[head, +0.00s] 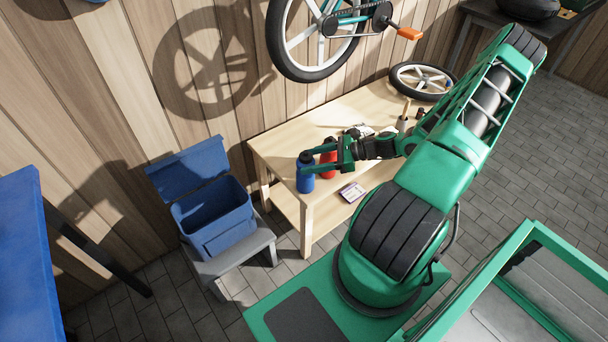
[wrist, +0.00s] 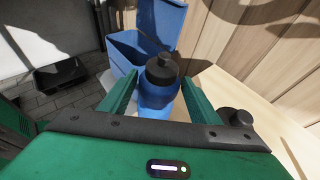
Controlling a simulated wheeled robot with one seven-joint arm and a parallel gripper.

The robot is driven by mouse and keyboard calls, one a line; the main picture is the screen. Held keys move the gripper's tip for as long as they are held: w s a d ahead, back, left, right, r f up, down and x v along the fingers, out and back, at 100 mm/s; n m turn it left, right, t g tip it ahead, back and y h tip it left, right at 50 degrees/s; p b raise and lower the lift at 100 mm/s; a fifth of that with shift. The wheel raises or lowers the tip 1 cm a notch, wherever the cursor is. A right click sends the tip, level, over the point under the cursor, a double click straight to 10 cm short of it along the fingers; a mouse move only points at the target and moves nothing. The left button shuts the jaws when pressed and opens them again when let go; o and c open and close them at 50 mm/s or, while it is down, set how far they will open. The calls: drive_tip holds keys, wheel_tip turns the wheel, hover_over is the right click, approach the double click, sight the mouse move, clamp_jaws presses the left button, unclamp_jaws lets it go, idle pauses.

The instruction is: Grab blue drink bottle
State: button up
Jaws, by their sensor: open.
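The blue drink bottle (head: 305,174) stands upright near the left end of the wooden workbench (head: 270,143). In the wrist view the blue bottle (wrist: 159,90) with its black cap shows between my two green fingers. My gripper (head: 327,161) is open, its fingers pointing left at the bottle; the wrist view shows the fingertips (wrist: 158,85) on either side of it, with no clear contact. The bottle's lower part is hidden by my gripper in the wrist view. A red bottle (head: 328,157) stands just right of the blue one, partly hidden by my fingers.
A blue open-lidded bin (head: 215,222) stands on a grey stool (head: 238,262) left of the bench. A wheel (head: 421,80) and tools lie farther right. The wooden wall is behind the bench.

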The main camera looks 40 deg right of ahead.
drive_tip(key=shift+x, duration=1.1)
clamp_jaws()
drive_tip(key=shift+r, duration=0.1)
